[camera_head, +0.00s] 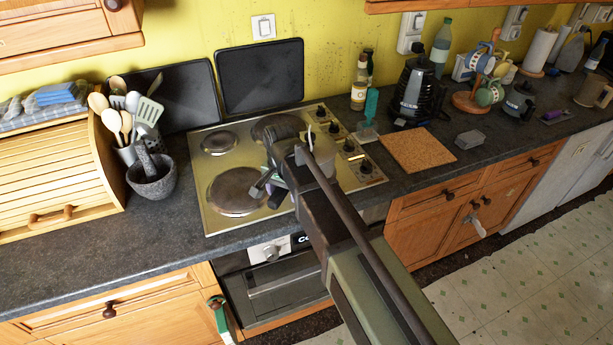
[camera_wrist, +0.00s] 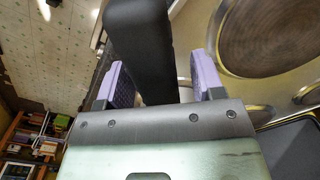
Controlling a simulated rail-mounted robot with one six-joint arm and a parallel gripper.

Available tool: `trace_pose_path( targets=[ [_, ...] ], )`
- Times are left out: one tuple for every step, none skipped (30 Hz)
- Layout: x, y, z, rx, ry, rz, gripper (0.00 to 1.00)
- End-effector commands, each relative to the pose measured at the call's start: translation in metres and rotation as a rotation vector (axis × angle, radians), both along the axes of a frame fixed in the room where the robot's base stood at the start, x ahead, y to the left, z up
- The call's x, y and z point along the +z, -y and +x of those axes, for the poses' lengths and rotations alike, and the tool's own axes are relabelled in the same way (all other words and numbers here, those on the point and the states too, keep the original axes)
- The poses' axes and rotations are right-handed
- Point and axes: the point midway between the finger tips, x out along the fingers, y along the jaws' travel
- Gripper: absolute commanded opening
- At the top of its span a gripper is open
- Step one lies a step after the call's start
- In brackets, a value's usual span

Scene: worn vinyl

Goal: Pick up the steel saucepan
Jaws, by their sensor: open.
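My gripper (camera_head: 268,187) is over the middle of the hob in the head view, its fingers small and partly covered by my arm. In the wrist view, the purple-padded fingers of my gripper (camera_wrist: 163,82) stand apart. A thick dark bar (camera_wrist: 140,45) that looks like a pan handle runs between them, and I cannot tell whether it touches either pad. The saucepan's steel body cannot be made out clearly in either view; my arm hides part of the hob.
The steel hob (camera_head: 218,222) has a bare front-left plate. A stone mortar (camera_head: 152,180) stands left of it, black trays (camera_head: 260,75) lean behind. A cork mat (camera_head: 417,150) and a black kettle-like appliance (camera_head: 412,95) are to the right. The front-left worktop is clear.

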Motion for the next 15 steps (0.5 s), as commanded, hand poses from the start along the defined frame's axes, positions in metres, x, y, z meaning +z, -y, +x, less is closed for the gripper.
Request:
trace_pose_path(
  targets=[
    [0.0021, 0.0000, 0.0000, 0.000, 0.000, 0.000, 0.62],
    [0.0022, 0.0000, 0.0000, 0.000, 0.000, 0.000, 0.62],
    [0.0023, 0.0000, 0.0000, 0.000, 0.000, 0.000, 0.59],
    [0.0023, -0.0001, 0.0000, 0.000, 0.000, 0.000, 0.54],
    [0.0023, 0.0000, -0.0001, 0.000, 0.000, 0.000, 0.49],
    [0.0023, 0.0000, -0.0001, 0.000, 0.000, 0.000, 0.43],
    [0.0023, 0.0000, -0.0001, 0.000, 0.000, 0.000, 0.39],
    [0.0023, 0.0000, -0.0001, 0.000, 0.000, 0.000, 0.34],
    [0.0023, 0.0000, -0.0001, 0.000, 0.000, 0.000, 0.28],
    [0.0023, 0.0000, -0.0001, 0.000, 0.000, 0.000, 0.23],
    [0.0023, 0.0000, -0.0001, 0.000, 0.000, 0.000, 0.19],
    [0.0023, 0.0000, -0.0001, 0.000, 0.000, 0.000, 0.13],
    [0.0023, 0.0000, -0.0001, 0.000, 0.000, 0.000, 0.08],
    [0.0023, 0.0000, -0.0001, 0.000, 0.000, 0.000, 0.04],
    [0.0023, 0.0000, -0.0001, 0.000, 0.000, 0.000, 0.00]
  ],
)
